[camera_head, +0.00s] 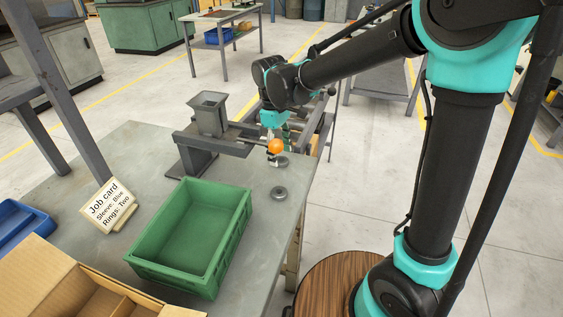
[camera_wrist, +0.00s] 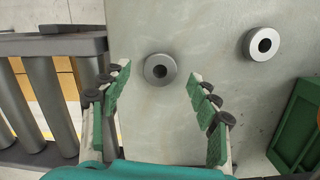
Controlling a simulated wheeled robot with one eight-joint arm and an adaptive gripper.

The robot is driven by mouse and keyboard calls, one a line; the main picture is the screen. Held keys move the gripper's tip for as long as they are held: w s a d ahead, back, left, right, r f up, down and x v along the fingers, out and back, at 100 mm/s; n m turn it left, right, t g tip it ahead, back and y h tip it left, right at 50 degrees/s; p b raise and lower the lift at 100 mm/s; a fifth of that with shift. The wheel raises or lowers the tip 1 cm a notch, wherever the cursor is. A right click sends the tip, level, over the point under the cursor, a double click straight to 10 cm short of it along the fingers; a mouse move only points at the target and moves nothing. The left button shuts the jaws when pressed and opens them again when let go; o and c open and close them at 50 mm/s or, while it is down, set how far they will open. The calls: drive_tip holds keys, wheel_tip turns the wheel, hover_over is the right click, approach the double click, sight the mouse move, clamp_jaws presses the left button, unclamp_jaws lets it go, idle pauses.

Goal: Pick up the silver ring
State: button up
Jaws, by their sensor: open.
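One silver ring (camera_wrist: 160,69) with a dark centre hole lies flat on the grey table in the wrist view, between and just beyond my fingertips. A second silver ring (camera_wrist: 261,44) lies to its right. In the head view, one ring (camera_head: 282,161) is beside my gripper (camera_head: 273,158), and the other ring (camera_head: 279,193) lies nearer the green bin. My gripper (camera_wrist: 158,76) is open and empty, its green-padded fingers spread on either side of the first ring.
A green bin (camera_head: 157,248), a job card (camera_head: 107,205) reading "Sleeve: Blue, Rings: Two", a cardboard box (camera_head: 38,262) and a blue tray (camera_head: 20,222) are on the table. A grey hopper (camera_head: 209,113) stands behind. Rollers (camera_wrist: 50,95) adjoin the table at left in the wrist view.

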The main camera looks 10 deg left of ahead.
drive_tip(key=shift+f, duration=0.75)
drive_tip(key=shift+c, duration=0.4)
drive_tip(key=c, duration=1.2)
drive_tip(key=shift+c, duration=0.2)
drive_tip(key=shift+r, duration=0.15)
